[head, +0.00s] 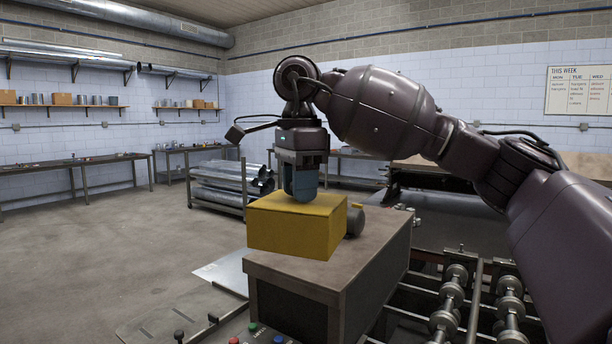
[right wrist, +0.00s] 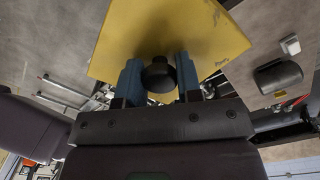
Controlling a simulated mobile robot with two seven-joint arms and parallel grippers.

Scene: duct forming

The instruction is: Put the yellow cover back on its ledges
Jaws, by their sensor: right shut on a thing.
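The yellow cover (head: 292,228) is a box-like shape with a dark knob (right wrist: 157,72) on its top. My right gripper (head: 301,196) points down at the cover from above. In the right wrist view its two blue fingers (right wrist: 158,82) stand on either side of the knob and hold it. The cover looks about level, over the far left part of a brown-topped cabinet (head: 340,250). Whether it touches the cabinet is unclear. I cannot make out the ledges. My left gripper is not in view.
A grey cylindrical motor (head: 354,222) sits right beside the cover. Rows of metal rollers (head: 453,290) in an open frame lie to the right. Coloured buttons (head: 253,328) are at the front. A rack of ducts (head: 228,183) stands behind.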

